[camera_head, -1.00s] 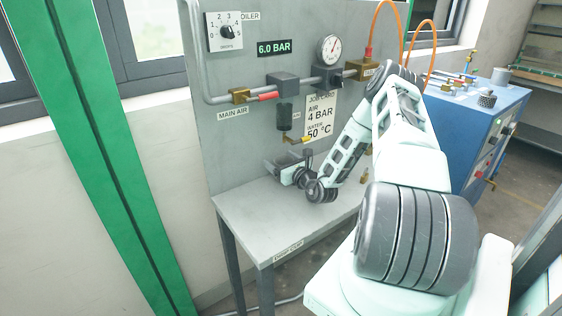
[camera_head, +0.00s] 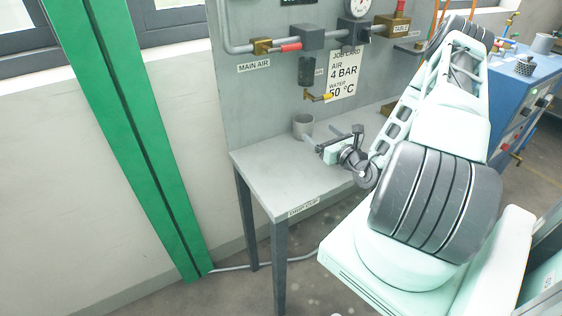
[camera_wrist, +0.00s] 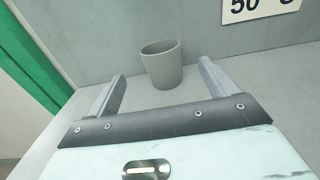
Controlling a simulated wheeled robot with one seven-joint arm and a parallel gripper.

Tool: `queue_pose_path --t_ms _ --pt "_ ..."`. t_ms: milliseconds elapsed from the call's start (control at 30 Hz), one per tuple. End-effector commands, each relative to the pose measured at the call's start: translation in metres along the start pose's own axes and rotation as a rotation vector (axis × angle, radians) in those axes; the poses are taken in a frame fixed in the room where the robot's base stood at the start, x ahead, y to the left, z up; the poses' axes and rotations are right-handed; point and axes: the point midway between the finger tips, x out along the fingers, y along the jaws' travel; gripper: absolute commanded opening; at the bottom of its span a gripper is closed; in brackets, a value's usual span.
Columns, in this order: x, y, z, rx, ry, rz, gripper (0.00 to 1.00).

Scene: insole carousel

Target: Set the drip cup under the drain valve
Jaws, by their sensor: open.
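The grey drip cup (camera_head: 303,125) stands upright on the bench at the foot of the panel. The fingers appear apart from the cup.
The grey bench (camera_head: 262,168) is clear at front left. The panel (camera_head: 250,100) rises behind it, with pipes and a job card (camera_head: 343,73). A green post (camera_head: 125,130) stands left. A blue cabinet (camera_head: 520,90) stands right.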

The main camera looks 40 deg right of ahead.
Motion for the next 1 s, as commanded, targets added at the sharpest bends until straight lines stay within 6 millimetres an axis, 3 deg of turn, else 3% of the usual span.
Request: queue_pose_path --t_ms 67,167,267,367,400,500,600,700,767,900,1000 --pt "0.002 0.005 0.003 -0.003 -0.004 0.020 0.85" --pt "0.013 0.034 0.019 -0.021 -0.026 0.135 0.85" --pt "0.025 0.098 0.049 -0.059 -0.063 0.377 0.85" --pt "0.018 0.186 0.083 -0.129 -0.106 0.716 0.85" --pt "0.008 0.222 0.095 -0.165 -0.121 0.863 0.85" --pt "-0.036 0.303 0.119 -0.283 -0.156 1.235 0.85" --pt "-0.095 0.361 0.132 -0.436 -0.192 1.589 0.85" --pt "-0.158 0.395 0.136 -0.633 -0.241 1.915 0.85" --pt "-0.192 0.404 0.136 -0.776 -0.281 2.094 0.85" --pt "-0.253 0.405 0.133 -1.178 -0.424 2.436 0.85" --pt "-0.277 0.398 0.134 -1.522 -0.585 2.591 0.85"
